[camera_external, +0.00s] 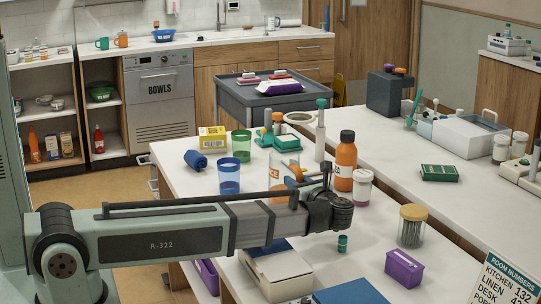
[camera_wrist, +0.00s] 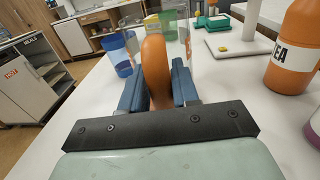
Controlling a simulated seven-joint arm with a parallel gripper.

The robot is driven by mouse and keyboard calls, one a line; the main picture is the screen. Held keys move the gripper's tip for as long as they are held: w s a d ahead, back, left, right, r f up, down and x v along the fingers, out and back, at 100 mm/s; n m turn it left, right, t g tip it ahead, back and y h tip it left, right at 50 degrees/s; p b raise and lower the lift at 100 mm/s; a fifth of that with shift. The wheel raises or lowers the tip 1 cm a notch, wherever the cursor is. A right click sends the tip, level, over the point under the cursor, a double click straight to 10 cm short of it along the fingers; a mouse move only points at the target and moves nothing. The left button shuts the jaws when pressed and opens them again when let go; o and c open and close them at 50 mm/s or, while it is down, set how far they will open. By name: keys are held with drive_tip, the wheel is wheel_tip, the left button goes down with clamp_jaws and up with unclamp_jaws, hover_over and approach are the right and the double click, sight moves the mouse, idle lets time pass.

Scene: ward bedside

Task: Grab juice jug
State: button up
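The juice jug is a clear jug with an orange handle. In the external view its body (camera_external: 279,172) stands upright on the white counter, just behind my gripper (camera_external: 326,184), partly hidden by my arm. In the wrist view the orange handle (camera_wrist: 155,65) stands between the two blue fingers of my gripper (camera_wrist: 158,82), which flank it closely on both sides. I cannot tell whether the fingers press on it or leave a small gap. The clear body shows only faintly behind the handle.
An orange tea bottle (camera_external: 346,160) stands right of the jug, and a capped jar (camera_external: 362,190) is beside it. Blue (camera_external: 229,178) and green (camera_external: 241,146) cups stand to the left. A small green-capped vial (camera_external: 342,243) and a white box (camera_external: 277,268) are nearer the camera.

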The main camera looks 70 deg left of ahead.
clamp_jaws()
drive_tip(key=shift+r, duration=0.2)
idle(0.4)
